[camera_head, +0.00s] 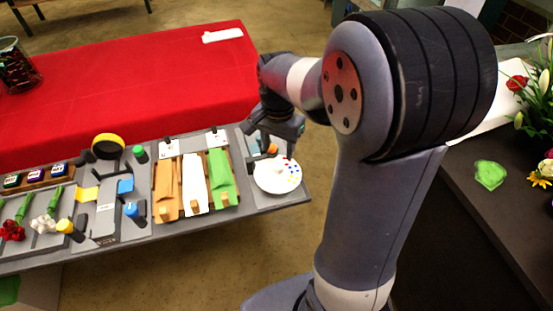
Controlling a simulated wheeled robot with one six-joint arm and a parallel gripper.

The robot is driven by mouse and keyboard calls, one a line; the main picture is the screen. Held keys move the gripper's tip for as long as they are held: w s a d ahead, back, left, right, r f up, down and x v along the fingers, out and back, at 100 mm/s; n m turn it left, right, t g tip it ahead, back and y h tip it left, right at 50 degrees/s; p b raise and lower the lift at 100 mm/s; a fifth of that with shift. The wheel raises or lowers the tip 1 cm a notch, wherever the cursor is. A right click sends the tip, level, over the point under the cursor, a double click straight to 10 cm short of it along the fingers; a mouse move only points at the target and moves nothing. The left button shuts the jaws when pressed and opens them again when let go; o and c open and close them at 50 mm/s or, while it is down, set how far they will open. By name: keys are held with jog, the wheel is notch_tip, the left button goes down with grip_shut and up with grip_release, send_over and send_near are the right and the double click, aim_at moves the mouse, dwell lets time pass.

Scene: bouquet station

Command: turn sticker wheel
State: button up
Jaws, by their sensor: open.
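The sticker wheel (270,179) is a white round disc with small coloured dots on its right part, lying at the right end of the grey station table. A small pale knob or peg stands near its middle. My gripper (273,137) is just behind and above the far edge of the wheel, pointing down, with its jaws open. No object shows between the jaws. An orange piece (272,149) shows just below it, by the wheel's far rim. I cannot tell whether the gripper touches anything there.
Brown, white and green wrap sheets (195,182) lie left of the wheel. Further left are a yellow tape roll (108,143), ink pads and flowers in trays. A red-covered table (130,90) stands behind. A dark counter (440,215) with flowers is at right, beyond my arm.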

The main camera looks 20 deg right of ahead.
aim_at(278, 165)
notch_tip(278, 165, down, 6)
jog(key=shift+f, duration=0.1)
jog(key=shift+c, duration=0.2)
jog(key=c, duration=1)
jog(key=shift+o, duration=0.2)
